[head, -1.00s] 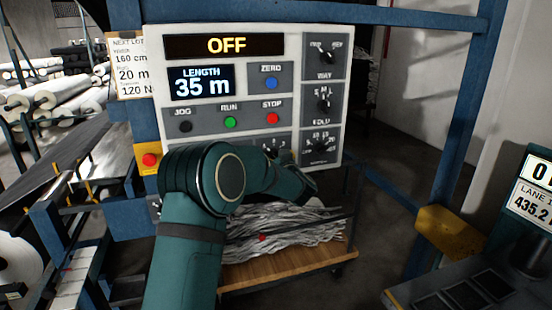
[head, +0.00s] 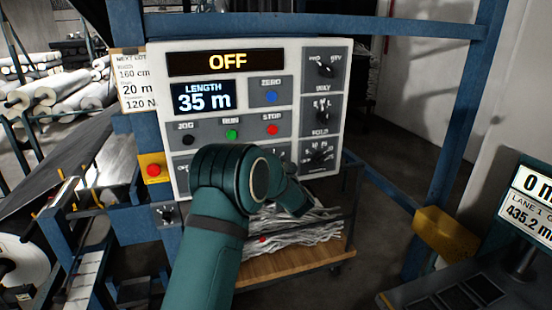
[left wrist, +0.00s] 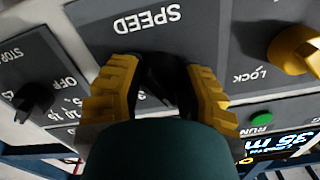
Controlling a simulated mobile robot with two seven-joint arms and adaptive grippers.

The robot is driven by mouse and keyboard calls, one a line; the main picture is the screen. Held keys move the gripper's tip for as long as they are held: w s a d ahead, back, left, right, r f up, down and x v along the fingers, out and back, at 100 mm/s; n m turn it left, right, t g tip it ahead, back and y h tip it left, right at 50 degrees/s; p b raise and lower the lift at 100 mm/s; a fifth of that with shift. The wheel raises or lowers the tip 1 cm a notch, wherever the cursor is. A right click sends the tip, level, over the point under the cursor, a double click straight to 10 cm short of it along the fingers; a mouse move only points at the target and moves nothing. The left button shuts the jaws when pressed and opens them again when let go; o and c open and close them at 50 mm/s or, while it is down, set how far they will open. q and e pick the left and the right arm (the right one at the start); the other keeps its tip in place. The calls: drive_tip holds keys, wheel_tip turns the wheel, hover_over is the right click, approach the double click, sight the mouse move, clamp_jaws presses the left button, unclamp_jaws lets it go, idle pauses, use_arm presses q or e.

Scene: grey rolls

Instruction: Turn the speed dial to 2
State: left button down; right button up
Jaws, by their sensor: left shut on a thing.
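The control panel (head: 283,92) stands in front of me, with its top display (head: 228,63) reading OFF. In the left wrist view the SPEED plate (left wrist: 147,20) appears upside down. My left gripper (left wrist: 160,72) has its yellow fingers on both sides of the dark speed dial (left wrist: 160,88), shut on it. The dial's pointer and most of its scale are hidden by the fingers and wrist, so I cannot read its setting. In the head view my left arm covers the dial. My right gripper is not in view.
A black OFF-marked dial (left wrist: 34,98) and a yellow LOCK knob (left wrist: 294,50) flank the speed dial. Higher up are the green RUN button (head: 232,134), red STOP button (head: 272,130) and LENGTH display (head: 203,97) reading 35 m. A red button (head: 153,169) sits left of the panel.

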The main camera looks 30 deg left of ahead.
use_arm(q)
drive_tip(key=shift+r+m+p, duration=0.2)
drive_tip(key=shift+m+p, duration=1)
drive_tip(key=shift+f+m+p, duration=0.15)
drive_tip(key=shift+m+p, duration=0.75)
drive_tip(key=shift+m, duration=0.1)
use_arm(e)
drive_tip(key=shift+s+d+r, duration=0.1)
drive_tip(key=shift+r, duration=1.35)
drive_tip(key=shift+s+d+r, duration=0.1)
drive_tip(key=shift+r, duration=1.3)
use_arm(q)
drive_tip(key=shift+a, duration=0.1)
drive_tip(key=shift+c, duration=2.4)
unclamp_jaws()
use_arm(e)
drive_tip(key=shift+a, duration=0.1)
use_arm(q)
drive_tip(key=v, duration=1.2)
